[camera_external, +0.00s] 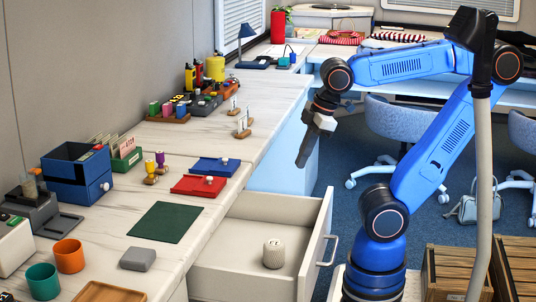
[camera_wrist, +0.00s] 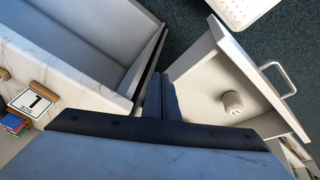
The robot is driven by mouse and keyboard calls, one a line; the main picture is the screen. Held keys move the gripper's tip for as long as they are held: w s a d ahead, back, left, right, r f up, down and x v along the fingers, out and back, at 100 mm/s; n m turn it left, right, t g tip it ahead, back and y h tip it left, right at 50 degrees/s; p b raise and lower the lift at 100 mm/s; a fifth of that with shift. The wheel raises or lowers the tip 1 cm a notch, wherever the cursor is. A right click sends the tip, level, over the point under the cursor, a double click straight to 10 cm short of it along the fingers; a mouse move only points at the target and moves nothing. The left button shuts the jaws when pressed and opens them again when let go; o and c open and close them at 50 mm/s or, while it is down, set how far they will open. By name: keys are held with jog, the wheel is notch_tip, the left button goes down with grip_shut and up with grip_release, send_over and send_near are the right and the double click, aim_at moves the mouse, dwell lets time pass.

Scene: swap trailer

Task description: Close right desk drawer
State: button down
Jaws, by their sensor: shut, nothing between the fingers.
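The pale grey desk drawer (camera_external: 222,258) stands pulled out from the desk in the external view. Its front panel carries a metal bar handle (camera_external: 329,250). A ribbed off-white cylinder (camera_external: 273,253) stands inside the drawer. In the wrist view the drawer front (camera_wrist: 245,70), its handle (camera_wrist: 281,79) and the cylinder (camera_wrist: 232,102) show on the right. My gripper (camera_external: 301,163) is shut and empty. It points down, above and beyond the drawer's far side, apart from the handle. Its dark fingers (camera_wrist: 161,96) show together in the wrist view, left of the drawer.
The marble-topped desk (camera_external: 245,120) runs along the left wall. A red tray (camera_external: 198,186), a blue tray (camera_external: 215,167) and a green mat (camera_external: 165,222) lie on it. Blue chairs (camera_external: 397,128) and wooden crates (camera_external: 453,270) stand on the right.

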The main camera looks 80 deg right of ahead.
jog(key=s+a+r+n+g, duration=0.2)
jog(key=a+r+n, duration=0.1)
jog(key=a+n, duration=1.5)
jog(key=s+a+r+n, duration=0.1)
jog(key=s+a+n, duration=1.1)
jog(key=s+a, duration=0.55)
jog(key=w+a+f, duration=0.1)
jog(key=w+f, duration=0.6)
jog(key=f, duration=0.2)
jog(key=shift+w+a+f+t+h, duration=0.2)
jog(key=shift+w+f+t+h, duration=0.1)
jog(key=shift+w+t, duration=0.1)
